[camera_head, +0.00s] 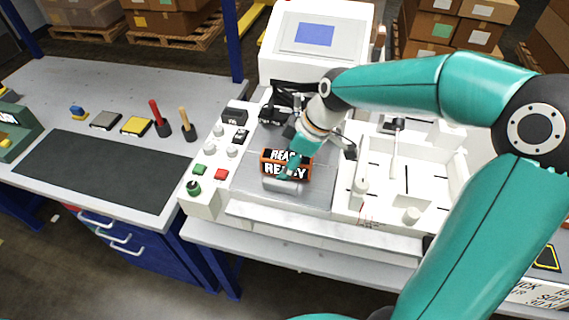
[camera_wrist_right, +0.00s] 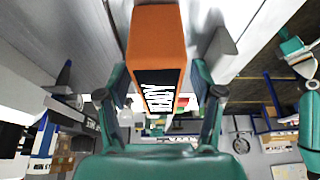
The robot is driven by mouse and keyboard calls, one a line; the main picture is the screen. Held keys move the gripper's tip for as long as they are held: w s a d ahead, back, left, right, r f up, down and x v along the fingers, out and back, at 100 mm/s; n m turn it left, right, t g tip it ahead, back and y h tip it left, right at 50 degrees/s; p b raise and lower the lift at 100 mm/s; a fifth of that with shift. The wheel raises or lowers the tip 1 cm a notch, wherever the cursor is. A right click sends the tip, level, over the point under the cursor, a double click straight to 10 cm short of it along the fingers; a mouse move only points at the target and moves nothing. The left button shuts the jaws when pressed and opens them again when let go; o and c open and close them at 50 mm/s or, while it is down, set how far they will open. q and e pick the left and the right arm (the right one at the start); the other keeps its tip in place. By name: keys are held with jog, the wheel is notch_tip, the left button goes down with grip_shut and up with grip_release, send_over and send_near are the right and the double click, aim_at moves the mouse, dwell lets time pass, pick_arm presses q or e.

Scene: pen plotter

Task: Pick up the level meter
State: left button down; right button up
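The level meter appears to be the orange box with black faces lettered READY (camera_head: 272,168), on the grey plate of the white machine. It also shows in the right wrist view (camera_wrist_right: 155,38). My right gripper (camera_head: 287,165) is down at this box, and a teal finger crosses part of its lettering. In the wrist view the gripper's two fingers (camera_wrist_right: 160,85) stand on either side of the box, very close to its sides. I cannot tell whether both fingers press on it. My left gripper is not clearly seen.
A control panel with green and red buttons (camera_head: 221,174) is left of the box. A white compartmented tray (camera_head: 430,190) is to its right, and a white console with a blue screen (camera_head: 314,35) stands behind. A workbench with a dark mat (camera_head: 100,165) and small tools is at left.

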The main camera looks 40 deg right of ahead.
grip_shut()
